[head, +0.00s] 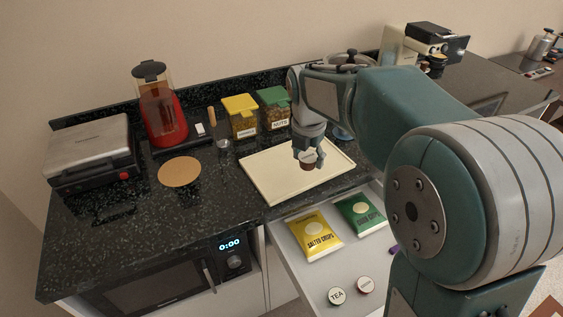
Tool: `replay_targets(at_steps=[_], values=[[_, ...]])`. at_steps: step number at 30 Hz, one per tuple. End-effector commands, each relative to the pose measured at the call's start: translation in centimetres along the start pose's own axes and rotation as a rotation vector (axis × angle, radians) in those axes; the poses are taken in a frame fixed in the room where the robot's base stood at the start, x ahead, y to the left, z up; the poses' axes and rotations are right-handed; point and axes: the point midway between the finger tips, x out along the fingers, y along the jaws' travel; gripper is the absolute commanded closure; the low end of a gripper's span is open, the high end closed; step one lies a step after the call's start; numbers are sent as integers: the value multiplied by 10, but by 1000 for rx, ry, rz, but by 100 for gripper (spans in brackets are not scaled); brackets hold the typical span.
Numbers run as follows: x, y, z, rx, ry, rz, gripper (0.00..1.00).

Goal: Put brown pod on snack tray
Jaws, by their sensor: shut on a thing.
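A small brown pod (308,164) with a pale lid is held in my gripper (307,158). My gripper points down and is shut on the pod. The cream snack tray (270,182) lies flat on the dark counter, and the pod appears over its right half. I cannot tell whether the pod touches the tray. The rest of the tray's visible surface is bare, and my arm hides part of its far right side.
An open drawer below holds a yellow crisps bag (316,235), a green bag (361,214) and round lidded items, one marked TEA (337,296). Two snack jars (240,117) stand behind the tray. A red juicer (160,108), grill (90,152) and round cork mat (179,172) are left.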

Motion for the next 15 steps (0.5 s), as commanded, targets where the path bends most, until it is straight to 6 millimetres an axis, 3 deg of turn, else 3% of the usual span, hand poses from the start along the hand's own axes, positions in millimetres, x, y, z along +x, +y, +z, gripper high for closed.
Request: replay_targets(at_steps=[15], values=[[54, 83, 38, 0, 3, -3, 54]])
